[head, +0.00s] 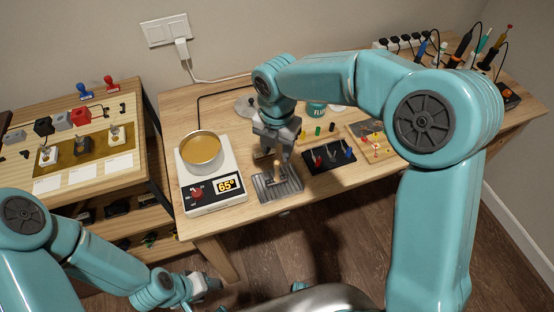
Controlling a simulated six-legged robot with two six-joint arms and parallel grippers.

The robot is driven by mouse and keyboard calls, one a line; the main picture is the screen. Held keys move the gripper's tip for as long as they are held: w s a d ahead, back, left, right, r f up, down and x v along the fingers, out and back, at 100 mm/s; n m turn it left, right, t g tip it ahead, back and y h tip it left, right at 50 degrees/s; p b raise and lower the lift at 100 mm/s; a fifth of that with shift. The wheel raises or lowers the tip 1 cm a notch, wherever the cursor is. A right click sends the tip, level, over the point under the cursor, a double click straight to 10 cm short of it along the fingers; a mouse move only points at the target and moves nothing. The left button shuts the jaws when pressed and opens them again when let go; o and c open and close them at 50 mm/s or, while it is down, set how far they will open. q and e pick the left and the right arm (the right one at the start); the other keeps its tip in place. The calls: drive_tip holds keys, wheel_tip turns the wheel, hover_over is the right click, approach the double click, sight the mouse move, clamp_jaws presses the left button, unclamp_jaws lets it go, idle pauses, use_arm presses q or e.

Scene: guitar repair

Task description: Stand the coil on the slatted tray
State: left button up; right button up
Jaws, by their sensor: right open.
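The slatted tray (264,191) is a grey ribbed plate near the front edge of the table, right of the heated pot. A small part with an upright tan grip (277,171), which looks like the coil, stands on the tray. Its lower part is dark and partly hard to make out. My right gripper (274,155) is directly above it, pointing down, with its fingers open around or just over the tan top; I cannot tell which. My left gripper (206,284) is low, in front of the table and away from the tray; its jaws are too small to read.
A white heater with an amber pot (201,149) and a 65° display (228,185) stands left of the tray. A black rack with coloured tools (329,158) is close on the right. Similar gripped parts stand on a mat (70,165) on the left bench.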

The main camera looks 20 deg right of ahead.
drive_tip(key=shift+r, duration=1.85)
